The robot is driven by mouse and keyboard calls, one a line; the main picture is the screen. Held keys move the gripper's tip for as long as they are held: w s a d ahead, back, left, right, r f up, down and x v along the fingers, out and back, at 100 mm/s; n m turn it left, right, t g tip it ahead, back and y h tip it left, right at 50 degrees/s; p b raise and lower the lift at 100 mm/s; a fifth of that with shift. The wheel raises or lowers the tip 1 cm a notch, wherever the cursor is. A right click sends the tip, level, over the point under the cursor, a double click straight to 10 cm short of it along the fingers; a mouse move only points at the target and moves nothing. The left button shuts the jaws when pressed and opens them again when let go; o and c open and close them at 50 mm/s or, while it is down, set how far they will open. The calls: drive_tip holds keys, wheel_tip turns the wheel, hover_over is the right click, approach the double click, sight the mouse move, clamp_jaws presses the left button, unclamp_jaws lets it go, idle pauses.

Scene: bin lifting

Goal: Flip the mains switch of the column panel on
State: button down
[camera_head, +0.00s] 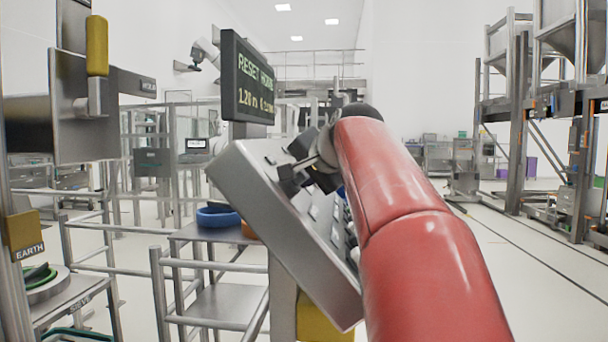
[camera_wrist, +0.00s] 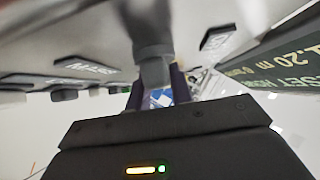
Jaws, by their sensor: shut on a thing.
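The column panel (camera_head: 250,200) is a tilted grey metal box in the middle of the head view. My gripper (camera_head: 300,172) is at its upper face, at the end of my red arm. In the wrist view, my gripper (camera_wrist: 158,88) has its dark fingers on either side of a grey lever (camera_wrist: 150,45), shut on it. A dark label (camera_wrist: 86,66) that seems to read MAINS, upside down, is just left of the lever. Most of the panel's face is hidden in the head view by its tilt and my arm. The lever's position, on or off, cannot be told.
A dark display (camera_head: 250,80) with green text stands above the panel. At left are a metal box with a yellow handle (camera_head: 97,45) and a yellow EARTH tag (camera_head: 23,235). Railings (camera_head: 160,285) and a blue ring (camera_head: 218,217) are left of the panel. Open floor lies right.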

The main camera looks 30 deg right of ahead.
drive_tip(key=shift+a+f, duration=0.15)
drive_tip(key=shift+f, duration=0.2)
drive_tip(key=c, duration=1.4)
unclamp_jaws()
drive_tip(key=shift+o, duration=0.8)
drive_tip(key=shift+r, duration=0.15)
drive_tip(key=shift+s+r, duration=0.1)
drive_tip(key=shift+r, duration=0.05)
drive_tip(key=v, duration=0.7)
drive_tip(key=shift+s, duration=0.2)
